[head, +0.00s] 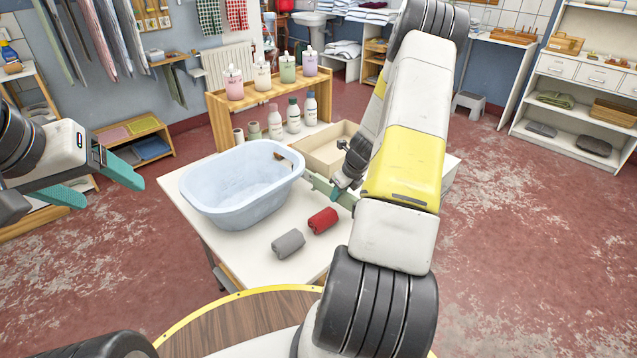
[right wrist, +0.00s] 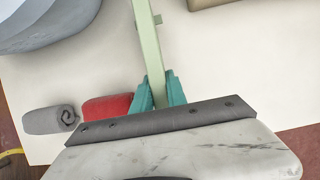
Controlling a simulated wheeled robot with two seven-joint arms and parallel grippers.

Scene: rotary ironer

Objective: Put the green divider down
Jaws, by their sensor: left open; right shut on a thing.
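The green divider (head: 319,184) is a thin, pale green strip. In the head view it is between the blue basin and my right arm, over the white table, and is partly hidden by that arm. My right gripper (head: 340,190) is shut on it. In the right wrist view the divider (right wrist: 147,45) runs away from between the teal fingers (right wrist: 161,95), with a small tab on its side. I cannot tell whether it touches the table. My left gripper (head: 100,183) is open and empty at the left, off the table's left edge.
On the white table (head: 228,248) stand a blue basin (head: 240,195) and an open wooden box (head: 322,150). A red rolled towel (head: 323,221) and a grey rolled towel (head: 288,244) lie in front. Bottles (head: 293,115) stand behind. The table's front left is bare.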

